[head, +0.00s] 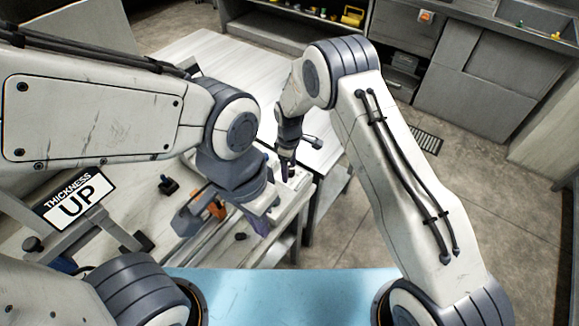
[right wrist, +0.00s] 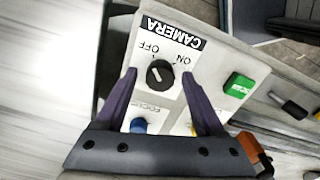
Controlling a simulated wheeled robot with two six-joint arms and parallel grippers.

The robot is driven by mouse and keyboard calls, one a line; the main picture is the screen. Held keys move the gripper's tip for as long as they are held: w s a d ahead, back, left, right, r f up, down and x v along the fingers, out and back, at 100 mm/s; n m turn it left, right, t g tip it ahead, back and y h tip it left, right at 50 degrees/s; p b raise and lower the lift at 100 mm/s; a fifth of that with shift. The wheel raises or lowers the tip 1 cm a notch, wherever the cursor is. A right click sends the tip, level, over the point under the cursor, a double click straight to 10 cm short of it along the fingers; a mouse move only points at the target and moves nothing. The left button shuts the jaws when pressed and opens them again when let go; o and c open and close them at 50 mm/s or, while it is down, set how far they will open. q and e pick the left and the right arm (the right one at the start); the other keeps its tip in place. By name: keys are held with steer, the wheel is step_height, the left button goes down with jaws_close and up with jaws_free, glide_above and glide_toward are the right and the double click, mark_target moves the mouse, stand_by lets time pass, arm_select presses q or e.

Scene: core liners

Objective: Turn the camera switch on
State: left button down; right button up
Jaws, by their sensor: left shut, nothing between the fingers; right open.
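The camera switch (right wrist: 160,73) is a round black knob on a white panel, under a black CAMERA label (right wrist: 172,32) with OFF and ON printed beside the knob. The label appears upside down in the right wrist view. The knob carries a pale mark, but I cannot tell its exact setting. My right gripper (right wrist: 158,76) is open, its purple fingers on either side of the knob with visible gaps. In the head view my right gripper (head: 287,167) hides most of the panel. My left gripper (head: 257,222) is shut and empty, lower in that view.
A green switch (right wrist: 238,86), a blue knob (right wrist: 138,125) and a yellow control (right wrist: 192,130) sit close by on the panel. A THICKNESS UP sign (head: 76,202) and an orange part (head: 217,209) are near my left arm. Open floor (head: 340,240) lies right of the bench.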

jaws_close()
steer(key=m+b, duration=0.2)
steer(key=m, duration=0.1)
steer(key=shift+f+m, duration=0.1)
steer(key=shift+m, duration=0.3)
steer(key=m+b, duration=0.2)
steer(key=m, duration=0.2)
steer(key=shift+d+m, duration=0.1)
steer(key=shift+m, duration=0.2)
steer(key=m+b, duration=0.1)
steer(key=m, duration=0.3)
steer(key=shift+w, duration=0.1)
steer(key=m+b, duration=0.1)
steer(key=m, duration=0.4)
steer(key=shift+m, duration=0.4)
